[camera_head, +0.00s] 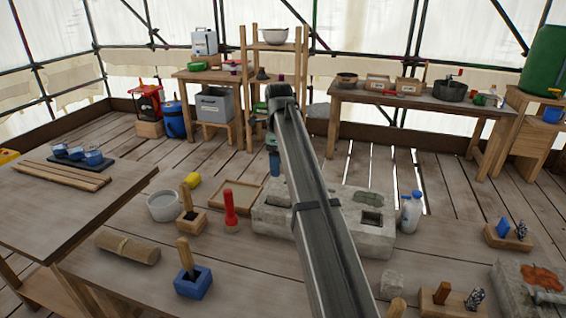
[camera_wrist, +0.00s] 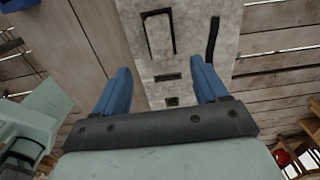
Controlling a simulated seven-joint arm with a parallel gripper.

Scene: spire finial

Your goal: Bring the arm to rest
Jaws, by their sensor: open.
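My gripper (camera_wrist: 163,82) shows in the wrist view with its two blue fingers spread apart and nothing between them. Beyond the fingers lies a grey stone block (camera_wrist: 190,50) with several slots and sockets in its top. In the head view my arm reaches forward over the same stone block (camera_head: 345,240), and a blue finger of my gripper (camera_head: 274,164) hangs past its far edge. The arm hides the middle of the block. I cannot tell the exact height of the fingers above it.
Tables and shelves stand farther back, with open plank floor between.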

